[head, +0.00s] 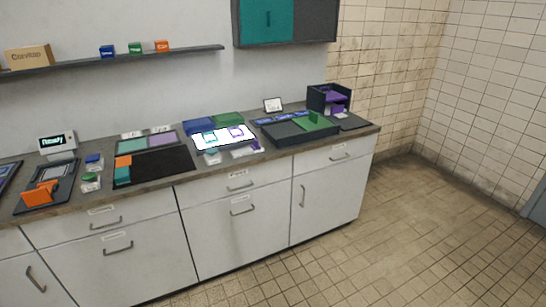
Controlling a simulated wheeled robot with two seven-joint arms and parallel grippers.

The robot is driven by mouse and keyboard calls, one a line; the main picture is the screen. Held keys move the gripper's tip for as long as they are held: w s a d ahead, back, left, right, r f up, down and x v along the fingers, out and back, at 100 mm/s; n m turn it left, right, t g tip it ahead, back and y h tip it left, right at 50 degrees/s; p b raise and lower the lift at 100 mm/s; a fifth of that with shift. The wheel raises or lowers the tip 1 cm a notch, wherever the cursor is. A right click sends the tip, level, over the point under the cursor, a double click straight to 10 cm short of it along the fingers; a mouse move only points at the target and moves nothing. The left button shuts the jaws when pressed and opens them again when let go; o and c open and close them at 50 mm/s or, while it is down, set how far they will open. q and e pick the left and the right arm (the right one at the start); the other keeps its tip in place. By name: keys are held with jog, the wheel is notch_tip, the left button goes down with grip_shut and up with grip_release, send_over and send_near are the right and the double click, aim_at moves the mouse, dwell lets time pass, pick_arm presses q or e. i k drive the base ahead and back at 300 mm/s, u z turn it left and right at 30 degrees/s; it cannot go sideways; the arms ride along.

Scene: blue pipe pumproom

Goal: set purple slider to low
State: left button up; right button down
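Several purple things show on the counter, and I cannot tell which one is the slider or read any low mark. A purple part (334,97) sits inside a dark open box at the counter's right end, with a smaller purple piece (338,110) in front of it. A small purple item (257,146) lies beside the lit white panel (211,142), which carries a purple-outlined square (236,132). A flat purple pad (162,139) lies on a board further left. Neither of my grippers is in view.
The counter (182,180) runs along the wall above white drawers. A dark tray with a green block (316,121) stands before the box. A display reading "Ready" (57,142) and an orange piece (40,191) are at left. The tiled floor (400,230) at right is clear.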

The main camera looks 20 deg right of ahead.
aim_at(255, 146)
jog(key=k, duration=0.35)
jog(key=z, duration=0.85)
jog(key=i, duration=1.9)
jog(key=u, duration=1.15)
jog(key=i, duration=0.45)
jog(key=u, duration=0.35)
